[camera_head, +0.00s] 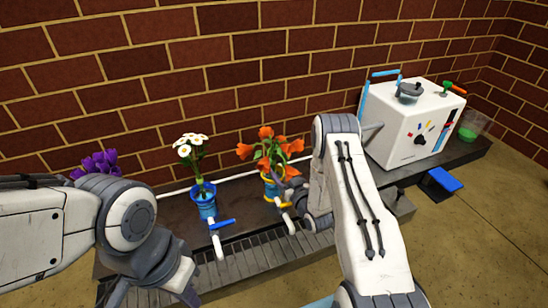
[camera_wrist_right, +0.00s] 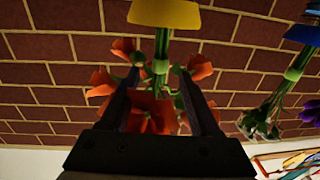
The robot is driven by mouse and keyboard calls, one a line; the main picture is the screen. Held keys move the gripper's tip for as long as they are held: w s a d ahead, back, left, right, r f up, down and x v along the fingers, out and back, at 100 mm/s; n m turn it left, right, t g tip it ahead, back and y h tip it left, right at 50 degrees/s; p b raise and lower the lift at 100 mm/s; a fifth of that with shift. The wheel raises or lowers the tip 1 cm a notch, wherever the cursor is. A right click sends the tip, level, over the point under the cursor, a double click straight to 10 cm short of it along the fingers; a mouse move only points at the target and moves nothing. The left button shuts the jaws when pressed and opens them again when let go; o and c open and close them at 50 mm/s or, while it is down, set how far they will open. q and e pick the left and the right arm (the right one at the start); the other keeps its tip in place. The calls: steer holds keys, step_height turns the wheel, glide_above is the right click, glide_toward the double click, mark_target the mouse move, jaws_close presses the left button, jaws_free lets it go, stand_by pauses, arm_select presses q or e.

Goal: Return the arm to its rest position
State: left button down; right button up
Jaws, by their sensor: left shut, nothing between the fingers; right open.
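My right arm reaches in from the lower right in the head view. Its open gripper (camera_head: 285,192) is at the orange flowers (camera_head: 262,150) in a blue vase with a yellow rim (camera_head: 269,178). In the right wrist view the open fingers (camera_wrist_right: 158,95) stand either side of the orange blooms (camera_wrist_right: 150,115), with the yellow rim (camera_wrist_right: 165,14) at the top; I cannot tell whether they touch. My left arm comes in from the left. Its shut, empty gripper (camera_head: 188,294) is low at the bottom edge, only partly visible.
A blue vase (camera_head: 205,204) with white daisies (camera_head: 190,146) stands between the arms. Purple flowers (camera_head: 100,162) are partly hidden behind my left arm. Blue (camera_head: 222,224) and yellow taps stand in front of the vases. A white machine (camera_head: 405,135) stands right. A brick wall closes the back.

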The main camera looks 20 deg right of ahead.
mark_target(271, 158)
steer(key=shift+s+r, duration=0.2)
steer(key=shift+s, duration=0.3)
steer(key=r+g, duration=0.1)
steer(key=w+r+g, duration=0.1)
steer(key=a+r+g, duration=0.1)
steer(key=shift+w+a+r+h, duration=0.1)
steer(key=shift+w+r+h, duration=0.1)
steer(key=shift+h, duration=0.1)
steer(key=s+a+r+g+h, duration=0.1)
steer(key=s+a+r+g, duration=0.2)
steer(key=s, duration=0.6)
steer(key=s+a+r+m+g, duration=0.1)
steer(key=s+r+g, duration=0.2)
steer(key=s+g, duration=0.35)
steer(key=s+a+r+g+h, duration=0.1)
steer(key=s+a+r+g, duration=0.2)
steer(key=s, duration=0.8)
steer(key=s+a+r+n+g+p, duration=0.1)
steer(key=s+a+r+n+p, duration=0.1)
steer(key=s+a+r+p, duration=0.45)
steer(key=s+a+r+n+g+y+p, duration=0.1)
steer(key=s+a+r+n+p, duration=0.15)
steer(key=r+p, duration=0.55)
steer(key=s+a+r+n+p, duration=0.3)
steer(key=s+a+r+p, duration=0.15)
steer(key=r, duration=0.55)
step_height(271, 158, up, 37)
steer(key=p, duration=3.6)
steer(key=shift+d+m, duration=0.15)
steer(key=shift+m, duration=0.2)
